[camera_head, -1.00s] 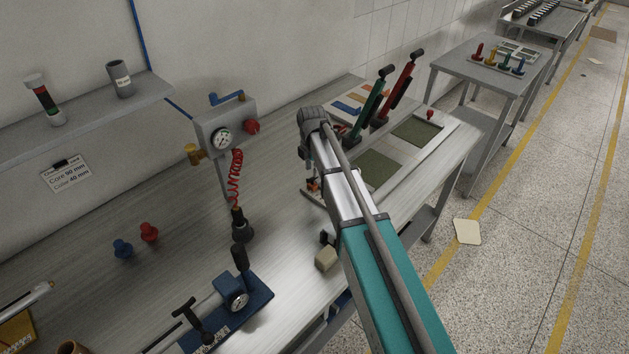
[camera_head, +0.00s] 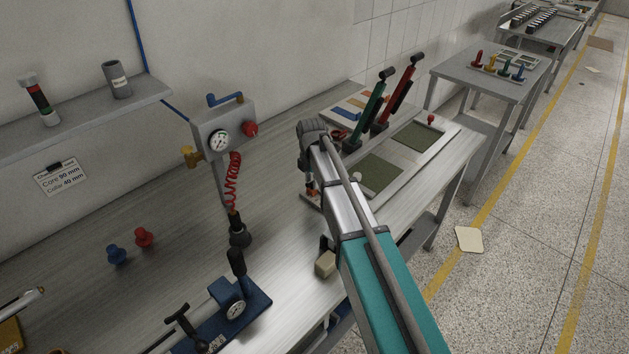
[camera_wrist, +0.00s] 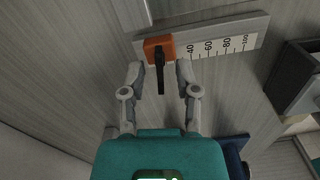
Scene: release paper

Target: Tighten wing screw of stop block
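The orange stop block (camera_wrist: 157,43) sits on a grey rail with a white scale (camera_wrist: 222,46) in the wrist view, left of the 40 mark. A black wing screw (camera_wrist: 160,70) lies on the block, its lever pointing down the picture toward my wrist. My gripper (camera_wrist: 160,76) is open, with one finger on each side of the lever and visible gaps on both sides. In the head view my arm mostly hides the gripper, and only a little orange (camera_head: 311,191) shows beneath the wrist. I cannot tell the height of the fingertips above the screw.
A gauge box (camera_head: 222,133) with a red coiled hose stands left of my arm. Green (camera_head: 366,108) and red (camera_head: 399,94) levers stand behind it. A beige block (camera_head: 325,264) is close beside my arm. A dark block (camera_wrist: 296,76) is right in the wrist view.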

